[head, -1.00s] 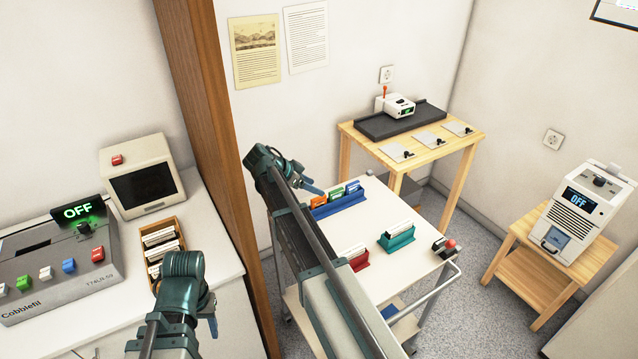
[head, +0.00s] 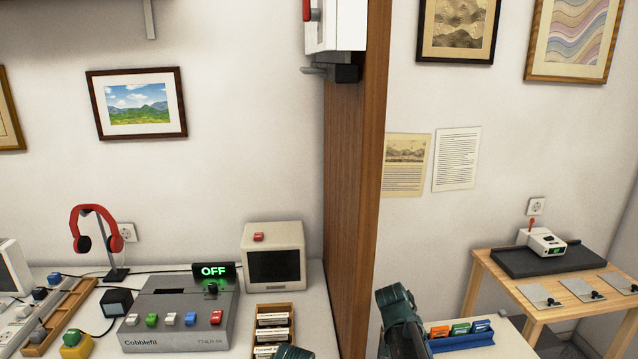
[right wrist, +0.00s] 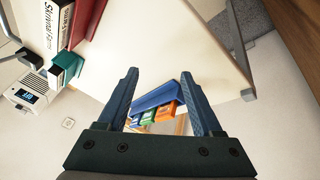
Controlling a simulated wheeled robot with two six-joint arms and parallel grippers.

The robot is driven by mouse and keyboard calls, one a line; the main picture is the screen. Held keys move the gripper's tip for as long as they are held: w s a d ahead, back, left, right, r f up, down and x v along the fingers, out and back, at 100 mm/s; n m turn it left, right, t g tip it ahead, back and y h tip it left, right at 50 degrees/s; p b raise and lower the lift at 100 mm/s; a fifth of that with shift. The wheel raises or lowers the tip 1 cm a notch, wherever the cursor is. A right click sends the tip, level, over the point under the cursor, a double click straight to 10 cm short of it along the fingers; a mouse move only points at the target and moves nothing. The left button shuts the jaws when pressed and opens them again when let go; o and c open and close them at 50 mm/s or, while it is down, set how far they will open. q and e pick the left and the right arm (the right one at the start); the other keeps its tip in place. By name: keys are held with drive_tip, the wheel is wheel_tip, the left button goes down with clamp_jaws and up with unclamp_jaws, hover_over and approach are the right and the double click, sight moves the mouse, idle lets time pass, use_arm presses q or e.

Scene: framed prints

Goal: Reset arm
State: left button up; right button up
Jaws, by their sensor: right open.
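In the right wrist view my right gripper (right wrist: 159,74) is open, its two dark blue fingers apart with nothing held between them. Beyond and between the fingers shows a blue rack (right wrist: 158,97) with orange, green and blue cartridges. In the head view part of my right arm stands at the bottom centre, just left of the same blue rack (head: 462,341). Only the top of a teal part of my left arm shows at the bottom edge, by the wooden card box (head: 289,310). The left gripper's fingers are hidden below the frame.
A grey machine reading OFF (head: 178,322) and a small monitor (head: 272,266) stand on the left counter, with red headphones (head: 82,229) behind. A wooden post (head: 350,200) divides the room. A wooden table (head: 490,282) stands at right.

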drive_tip(key=s+a+f+n+y, duration=0.2)
drive_tip(key=s+a+n+y, duration=0.3)
drive_tip(key=s+a+n, duration=0.6)
drive_tip(key=s+a+r+n+p, duration=0.1)
drive_tip(key=s+a+r+p, duration=0.1)
drive_tip(key=a, duration=0.3)
drive_tip(key=s+a+r+n+g+h+p, duration=0.1)
drive_tip(key=s+a+r+p, duration=0.2)
drive_tip(key=s+a, duration=0.2)
drive_tip(key=shift+s, duration=0.15)
drive_tip(key=shift+a, duration=0.1)
